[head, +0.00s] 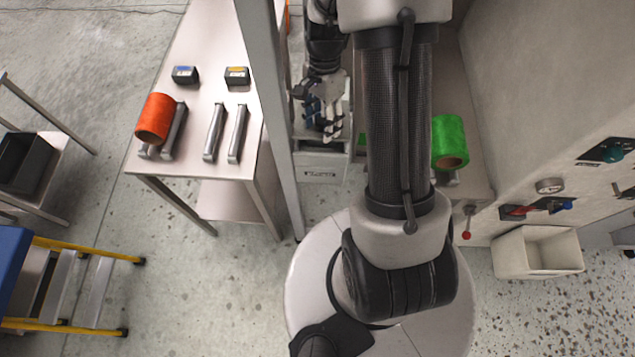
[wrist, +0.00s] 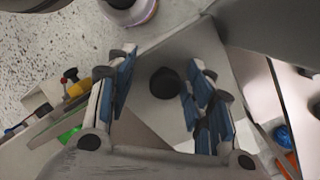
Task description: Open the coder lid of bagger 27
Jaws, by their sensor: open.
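A pale grey box (head: 322,163) with a small label plate stands below my gripper in the head view; I cannot read its number. In the wrist view a flat grey plate (wrist: 205,50), which may be the coder lid, carries a round black knob (wrist: 165,83). My gripper (head: 322,122) is open and empty above the box. In the wrist view its blue-padded fingers (wrist: 163,75) stand wide on either side of the knob, which appears between them. I cannot tell the height gap. My arm and gripper hide part of the box in the head view.
A green spool (head: 449,141) sits right of my arm, beside a tall panel with switches (head: 540,207) and a pale bin (head: 538,252). A grey post (head: 265,90) stands left of my gripper. A steel table (head: 200,45) holds an orange spool (head: 155,117).

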